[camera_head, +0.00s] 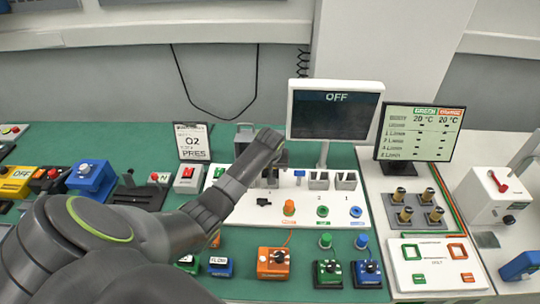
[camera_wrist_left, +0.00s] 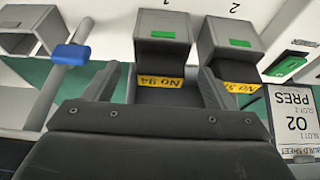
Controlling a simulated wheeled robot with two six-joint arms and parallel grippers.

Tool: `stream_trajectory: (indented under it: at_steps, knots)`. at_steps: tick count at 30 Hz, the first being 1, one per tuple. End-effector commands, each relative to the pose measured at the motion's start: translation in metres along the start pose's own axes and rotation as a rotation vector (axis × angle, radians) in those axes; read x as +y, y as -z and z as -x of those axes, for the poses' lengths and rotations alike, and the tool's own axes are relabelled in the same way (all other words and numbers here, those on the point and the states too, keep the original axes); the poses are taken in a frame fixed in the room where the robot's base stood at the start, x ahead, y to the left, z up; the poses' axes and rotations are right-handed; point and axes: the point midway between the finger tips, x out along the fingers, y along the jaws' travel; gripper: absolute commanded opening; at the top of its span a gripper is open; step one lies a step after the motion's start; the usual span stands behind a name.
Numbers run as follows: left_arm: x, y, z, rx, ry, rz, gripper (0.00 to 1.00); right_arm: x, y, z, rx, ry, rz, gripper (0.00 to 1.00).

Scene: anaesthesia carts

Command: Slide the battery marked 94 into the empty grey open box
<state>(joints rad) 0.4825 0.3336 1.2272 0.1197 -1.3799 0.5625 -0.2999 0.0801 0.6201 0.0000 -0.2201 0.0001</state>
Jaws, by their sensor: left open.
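The battery marked 94 (camera_wrist_left: 162,82) shows in the left wrist view as a dark block with a yellow label, seated in a grey holder (camera_wrist_left: 163,24) with a green strip. My left gripper (camera_wrist_left: 158,90) is open, with one finger on each side of this battery; whether they touch it I cannot tell. In the head view my left gripper (camera_head: 270,180) is over the white board and hides the battery. An open grey box (camera_wrist_left: 30,35) that looks empty is at the upper left of the wrist view. Grey boxes (camera_head: 318,180) stand right of the gripper in the head view.
A second labelled battery (camera_wrist_left: 240,88) sits in a grey holder close beside my finger. A blue-tipped lever (camera_wrist_left: 70,54) stands between the holders and the empty box. A monitor (camera_head: 334,112) rises behind the white board (camera_head: 268,212); coloured knobs line its front.

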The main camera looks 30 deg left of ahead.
Motion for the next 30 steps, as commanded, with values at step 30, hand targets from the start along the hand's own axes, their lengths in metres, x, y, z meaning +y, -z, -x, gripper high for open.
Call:
stream_trajectory:
  at_steps: [30]
  knots:
    - [0.0,0.0,0.16,0.003,-0.001,-0.001,0.78,-0.002,-0.003,-0.022,0.0,0.0,0.0,0.65]
